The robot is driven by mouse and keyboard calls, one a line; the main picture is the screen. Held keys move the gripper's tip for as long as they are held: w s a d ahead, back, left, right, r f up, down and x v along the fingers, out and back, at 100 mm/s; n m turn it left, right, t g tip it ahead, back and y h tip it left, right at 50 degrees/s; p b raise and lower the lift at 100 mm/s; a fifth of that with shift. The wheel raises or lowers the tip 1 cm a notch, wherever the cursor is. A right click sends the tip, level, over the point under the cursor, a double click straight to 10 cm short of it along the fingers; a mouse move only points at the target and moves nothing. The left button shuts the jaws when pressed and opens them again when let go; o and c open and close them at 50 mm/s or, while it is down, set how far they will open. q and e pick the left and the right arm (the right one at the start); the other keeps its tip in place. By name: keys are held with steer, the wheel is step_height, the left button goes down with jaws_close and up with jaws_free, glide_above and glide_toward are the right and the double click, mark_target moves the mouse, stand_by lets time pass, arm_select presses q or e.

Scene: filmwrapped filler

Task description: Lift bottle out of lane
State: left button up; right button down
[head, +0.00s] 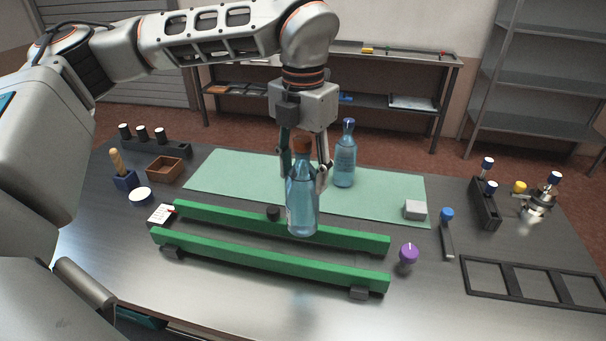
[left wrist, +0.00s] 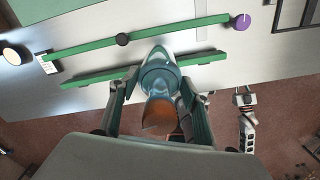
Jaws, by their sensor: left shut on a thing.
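A clear blue bottle with a brown cap (head: 302,205) hangs upright in my left gripper (head: 306,182). The gripper is shut on its upper part. The bottle's base overlaps the back green rail (head: 215,217) in the head view, and a faint bluish reflection lies on the table below, so it looks raised. The front green rail (head: 250,267) runs roughly parallel, with the lane between them. In the left wrist view the bottle (left wrist: 158,82) is seen from above between the fingers.
A second blue bottle with a dark blue cap (head: 345,160) stands on the green mat (head: 235,170) behind. A wooden box (head: 164,169) sits left.

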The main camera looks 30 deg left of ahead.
mark_target(303, 138)
arm_select(q)
steer(key=shift+r, duration=4.4)
